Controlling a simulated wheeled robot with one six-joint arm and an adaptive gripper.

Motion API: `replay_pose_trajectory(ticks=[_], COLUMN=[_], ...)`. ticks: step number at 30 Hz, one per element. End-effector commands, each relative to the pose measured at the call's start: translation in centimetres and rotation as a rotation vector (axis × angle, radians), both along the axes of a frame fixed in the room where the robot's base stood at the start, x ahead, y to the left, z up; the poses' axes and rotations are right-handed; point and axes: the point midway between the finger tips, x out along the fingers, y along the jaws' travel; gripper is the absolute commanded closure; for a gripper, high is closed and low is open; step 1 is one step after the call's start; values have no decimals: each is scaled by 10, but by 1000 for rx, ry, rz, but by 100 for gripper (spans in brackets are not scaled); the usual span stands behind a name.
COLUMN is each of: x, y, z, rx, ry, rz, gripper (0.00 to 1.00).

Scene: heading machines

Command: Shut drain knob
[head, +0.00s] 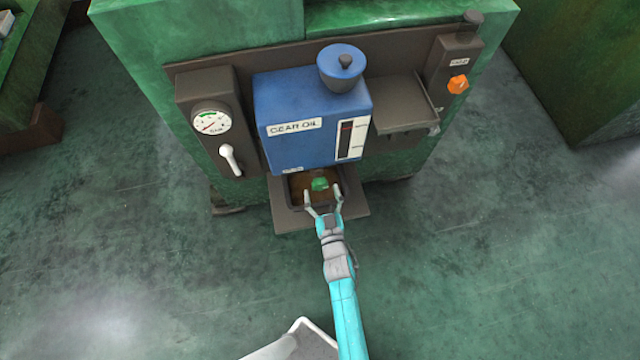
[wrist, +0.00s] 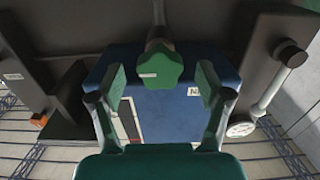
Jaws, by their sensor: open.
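The green lobed drain knob (head: 320,184) sits below the front of the blue gear-oil tank (head: 300,108), above a brown-bottomed tray. In the wrist view my gripper (wrist: 162,84) has one finger pad to each side of the knob, with a clear gap on both sides. I cannot tell how deep the knob lies between the pads.
The drip tray (head: 287,221) juts out under the tank. A pressure gauge (head: 209,122) and a white lever (head: 230,159) are to the left. A dark shelf (head: 402,103) and an orange knob (head: 458,84) are to the right. The floor around is clear.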

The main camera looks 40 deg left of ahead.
Motion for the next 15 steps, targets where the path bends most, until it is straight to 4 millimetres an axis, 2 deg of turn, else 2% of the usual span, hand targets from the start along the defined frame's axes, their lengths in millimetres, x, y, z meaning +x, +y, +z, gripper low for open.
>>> replay_pose_trajectory(ticks=[6, 15], x=[15, 19], y=[18, 22], z=[0, 0], rx=[1, -1], ry=[1, 1], rz=[0, 0], gripper=[23, 23])
